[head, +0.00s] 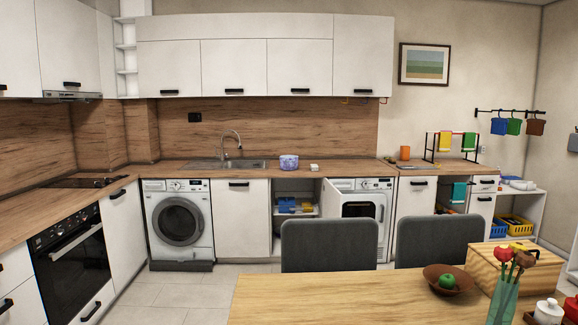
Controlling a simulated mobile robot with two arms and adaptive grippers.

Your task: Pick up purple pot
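The purple pot (289,162) is small, round and pale purple. It stands upright on the far wooden counter (340,166), to the right of the sink, well away from me across the room. Neither of my grippers shows in the head view, so their state is hidden.
A dining table (330,299) with a bowl (435,276), a wooden box (492,266) and a flower vase (503,302) is in front. Two grey chairs (329,246) (437,241) stand behind it. A cabinet under the pot is open. Tiled floor (173,294) is clear at left.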

